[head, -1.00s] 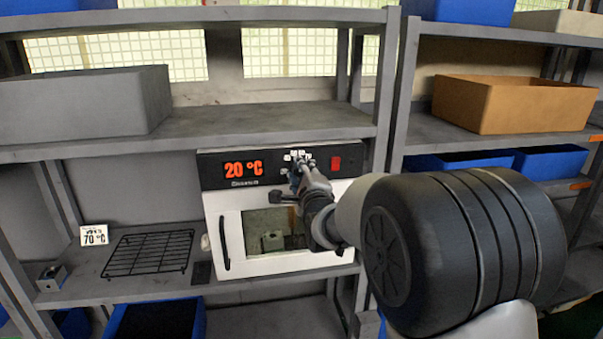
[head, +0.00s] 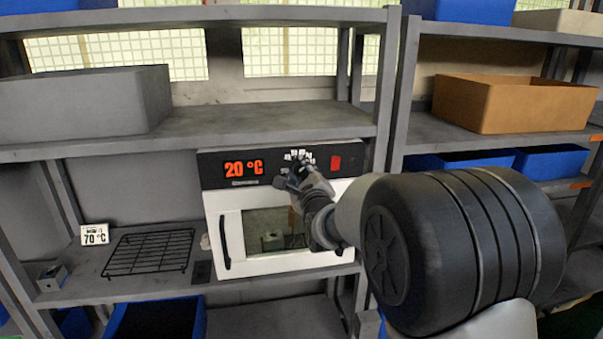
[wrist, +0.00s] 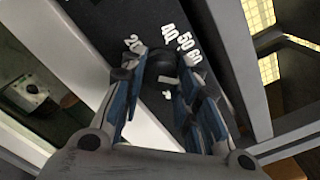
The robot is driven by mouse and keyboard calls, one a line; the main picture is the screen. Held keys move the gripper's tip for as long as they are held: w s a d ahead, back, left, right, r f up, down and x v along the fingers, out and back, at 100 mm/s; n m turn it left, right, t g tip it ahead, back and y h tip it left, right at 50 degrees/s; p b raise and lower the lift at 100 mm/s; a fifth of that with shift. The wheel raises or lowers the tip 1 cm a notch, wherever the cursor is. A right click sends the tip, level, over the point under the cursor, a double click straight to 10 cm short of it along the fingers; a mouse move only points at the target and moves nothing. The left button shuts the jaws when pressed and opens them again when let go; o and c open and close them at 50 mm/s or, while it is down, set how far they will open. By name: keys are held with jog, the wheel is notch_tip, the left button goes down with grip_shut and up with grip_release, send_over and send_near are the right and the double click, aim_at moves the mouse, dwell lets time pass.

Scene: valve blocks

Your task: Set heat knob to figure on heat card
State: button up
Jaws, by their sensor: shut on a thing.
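The heat knob (wrist: 160,66) is a dark round knob on the oven's black panel, with white figures 20, 40, 50 and 60 around it in the wrist view. In the head view my gripper (head: 290,175) is at the panel and hides most of the knob. The oven (head: 215,215) has a lit red display (head: 243,168) reading 20 °C. The heat card (head: 95,235) stands on the shelf at the left and reads 70 °C.
A black wire rack (head: 148,252) and a small metal block (head: 52,278) lie on the shelf left of the oven. The oven door with its window is shut. A red switch (head: 336,162) sits right of the knob. Shelf posts stand at both sides.

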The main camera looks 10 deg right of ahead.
jog(key=o, duration=1.1)
jog(key=shift+c, duration=0.2)
jog(key=s, duration=1.2)
jog(key=s+f+n+g, duration=0.3)
jog(key=s+n+g, duration=0.1)
jog(key=s+n, duration=0.5)
jog(key=s+f+n+g, duration=0.4)
jog(key=s+n, duration=0.5)
jog(key=s, duration=0.5)
jog(key=s+f+n+g, duration=0.4)
jog(key=s+n, duration=0.5)
jog(key=s, duration=0.3)
jog(key=shift+s+g, duration=0.25)
jog(key=shift+g, duration=0.45)
